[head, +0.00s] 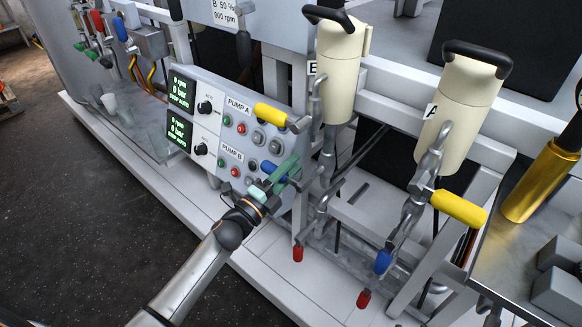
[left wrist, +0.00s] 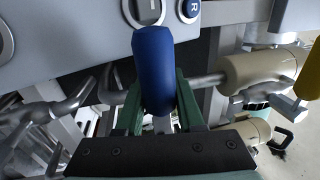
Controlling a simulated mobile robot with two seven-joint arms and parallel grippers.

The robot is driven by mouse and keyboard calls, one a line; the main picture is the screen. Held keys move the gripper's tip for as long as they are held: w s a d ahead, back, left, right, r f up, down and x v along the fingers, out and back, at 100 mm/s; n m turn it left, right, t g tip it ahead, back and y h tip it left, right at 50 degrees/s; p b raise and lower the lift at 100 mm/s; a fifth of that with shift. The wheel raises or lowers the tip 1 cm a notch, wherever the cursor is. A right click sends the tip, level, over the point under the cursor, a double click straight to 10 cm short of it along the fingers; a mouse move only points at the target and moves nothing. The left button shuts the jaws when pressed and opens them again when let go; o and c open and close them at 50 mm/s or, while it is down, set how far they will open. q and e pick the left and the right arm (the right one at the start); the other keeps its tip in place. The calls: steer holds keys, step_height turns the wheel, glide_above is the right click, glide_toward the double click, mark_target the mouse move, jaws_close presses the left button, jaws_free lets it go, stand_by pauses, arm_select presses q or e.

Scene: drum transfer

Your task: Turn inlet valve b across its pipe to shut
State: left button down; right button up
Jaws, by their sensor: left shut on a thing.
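My left gripper (head: 281,172), with green fingers, is shut on a blue valve handle (head: 268,166) beside the lower right of the pump panel. In the left wrist view the blue handle (left wrist: 153,62) sits between the two fingers. My right gripper is not in view.
The pump panel (head: 228,150) is close on the left. A yellow handle (head: 270,114) is above, a red one (head: 298,253) below. Canister A (head: 462,105) has its own yellow (head: 459,208), blue (head: 383,262) and red (head: 363,298) handles. Open dark floor (head: 90,230) lies left.

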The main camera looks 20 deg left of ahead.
arm_select(q)
steer(key=shift+r, duration=0.2)
steer(key=c, duration=0.5)
jaws_free()
steer(key=shift+f, duration=0.1)
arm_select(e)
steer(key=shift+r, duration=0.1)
arm_select(q)
steer(key=shift+s+f, duration=0.1)
steer(key=shift+p+v, duration=0.35)
steer(key=shift+v, duration=5.8)
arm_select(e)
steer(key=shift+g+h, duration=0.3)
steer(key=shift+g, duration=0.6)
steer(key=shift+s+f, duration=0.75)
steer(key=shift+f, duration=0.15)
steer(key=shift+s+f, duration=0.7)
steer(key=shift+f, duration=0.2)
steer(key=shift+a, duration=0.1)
